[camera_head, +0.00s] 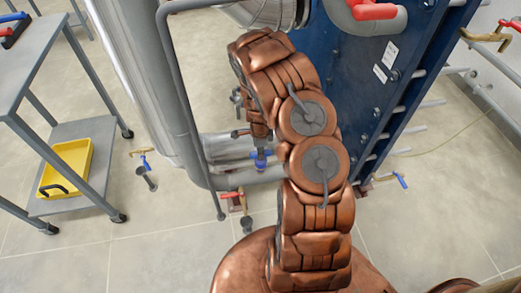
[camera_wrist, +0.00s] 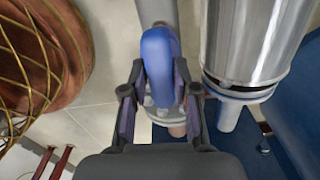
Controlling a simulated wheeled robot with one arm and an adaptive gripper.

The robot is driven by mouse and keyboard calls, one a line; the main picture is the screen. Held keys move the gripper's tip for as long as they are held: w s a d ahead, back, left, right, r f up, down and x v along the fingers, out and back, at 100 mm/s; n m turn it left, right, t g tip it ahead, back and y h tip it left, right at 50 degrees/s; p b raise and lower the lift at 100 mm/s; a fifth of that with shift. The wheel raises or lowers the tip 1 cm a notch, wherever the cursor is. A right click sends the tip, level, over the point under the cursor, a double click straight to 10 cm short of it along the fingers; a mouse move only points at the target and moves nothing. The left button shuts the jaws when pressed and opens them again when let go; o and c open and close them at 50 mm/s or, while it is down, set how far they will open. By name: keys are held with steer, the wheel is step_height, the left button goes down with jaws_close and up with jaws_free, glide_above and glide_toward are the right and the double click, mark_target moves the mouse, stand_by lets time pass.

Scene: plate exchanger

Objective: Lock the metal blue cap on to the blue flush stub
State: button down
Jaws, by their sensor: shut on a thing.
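My gripper (camera_wrist: 158,98) is shut on a blue rounded piece (camera_wrist: 158,62), which I take to be the blue cap. One finger lies on each side of it. In the head view my gripper (camera_head: 261,146) points down among the pipes beside the blue exchanger, with the blue piece (camera_head: 261,160) at its tips. A grey bolted flange (camera_wrist: 163,113) shows behind the blue piece in the wrist view. I cannot tell whether the piece touches it. A brass valve with a blue handle (camera_head: 143,153) is at the left. I cannot tell which stub is the blue flush stub.
The blue plate exchanger (camera_head: 350,75) stands close at the right of my arm. A grey pipe (camera_head: 190,110) runs down at its left. A red-handled valve (camera_head: 232,195) is low in front. A grey cart with a yellow tray (camera_head: 77,153) stands left.

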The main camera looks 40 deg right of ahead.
steer(key=c, duration=0.8)
jaws_free()
steer(key=shift+f, duration=0.1)
step_height(320, 180, up, 12)
stand_by(0.7)
